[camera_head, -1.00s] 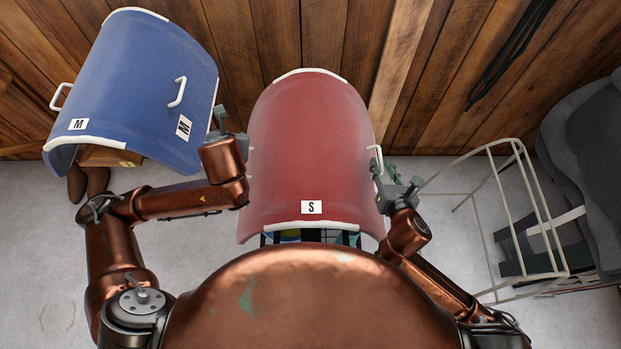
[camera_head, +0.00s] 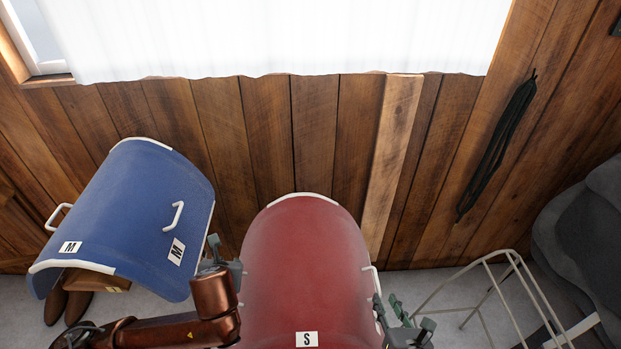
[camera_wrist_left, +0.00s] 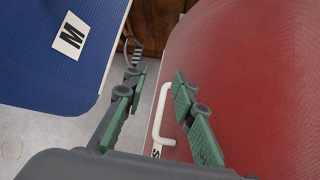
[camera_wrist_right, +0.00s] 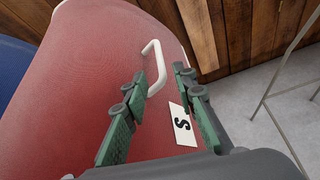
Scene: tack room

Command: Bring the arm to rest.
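My left gripper (camera_head: 222,250) is at the left side of a red curved cover marked S (camera_head: 300,262), between it and a blue one. In the left wrist view its fingers (camera_wrist_left: 157,78) are apart, with nothing gripped; a white handle (camera_wrist_left: 159,118) of the red cover shows between them. My right gripper (camera_head: 396,312) is at the red cover's right side, beside its white handle (camera_head: 375,290). In the right wrist view its fingers (camera_wrist_right: 160,76) are apart and empty, with that handle showing just past them. Whether either handle lies between the fingers in depth is unclear.
The blue curved cover marked M (camera_head: 140,215) stands at left, with brown boots (camera_head: 67,300) below. A pale wire rack (camera_head: 515,290) and a dark grey padded form (camera_head: 585,245) stand at right. A plank wall (camera_head: 270,130) with a hanging dark strap (camera_head: 497,150) closes the back.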

